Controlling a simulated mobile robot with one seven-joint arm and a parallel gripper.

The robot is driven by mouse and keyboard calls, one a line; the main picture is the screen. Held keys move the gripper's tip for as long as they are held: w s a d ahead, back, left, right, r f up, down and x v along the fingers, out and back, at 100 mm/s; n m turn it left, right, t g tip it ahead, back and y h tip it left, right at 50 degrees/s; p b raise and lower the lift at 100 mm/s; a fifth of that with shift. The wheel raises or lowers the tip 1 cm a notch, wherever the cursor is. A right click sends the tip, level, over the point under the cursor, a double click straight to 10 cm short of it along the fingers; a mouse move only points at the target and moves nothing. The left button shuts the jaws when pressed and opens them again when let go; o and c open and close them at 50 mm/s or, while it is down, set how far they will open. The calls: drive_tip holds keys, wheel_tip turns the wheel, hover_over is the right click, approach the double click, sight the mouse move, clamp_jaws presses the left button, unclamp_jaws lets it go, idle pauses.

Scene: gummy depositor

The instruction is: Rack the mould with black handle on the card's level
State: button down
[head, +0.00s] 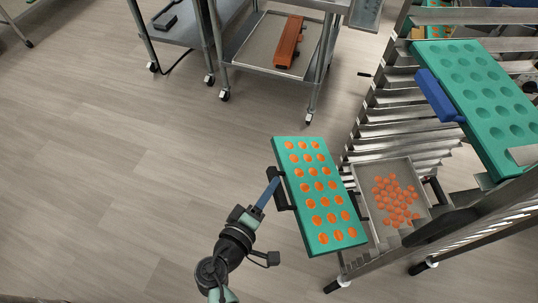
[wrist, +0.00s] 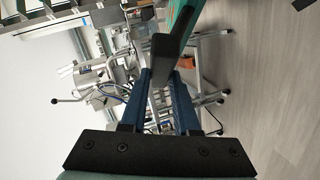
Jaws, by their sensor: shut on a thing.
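The green mould with the black handle (head: 320,190) is in the head view, its cavities filled with orange gummies. My gripper (head: 268,192) is shut on its black handle, at the mould's left side, and holds the mould in the air above the floor. In the wrist view the black handle (wrist: 166,48) sits between the blue fingers of my gripper (wrist: 168,85), with a green edge of the mould at the top. The metal rack (head: 368,120) with several rails stands just right of the mould. I cannot make out the level card in these frames.
A tray of orange gummies (head: 364,192) sits low in the rack, beside the held mould. Another green mould with a blue handle (head: 478,85) is higher on the rack. A steel cart (head: 246,62) stands behind. The floor at left is clear.

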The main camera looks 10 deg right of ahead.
wheel_tip(320, 180, up, 11)
drive_tip(key=w+n+h, duration=0.1)
drive_tip(key=w+h, duration=0.1)
drive_tip(key=h, duration=0.1)
drive_tip(key=shift+d+h, duration=0.2)
drive_tip(key=shift+h, duration=0.2)
drive_tip(key=shift+s+d, duration=0.15)
drive_tip(key=shift+d, duration=1.3)
drive_tip(key=shift+s+d, duration=0.15)
drive_tip(key=shift+d, duration=1.25)
drive_tip(key=shift+f, duration=0.15)
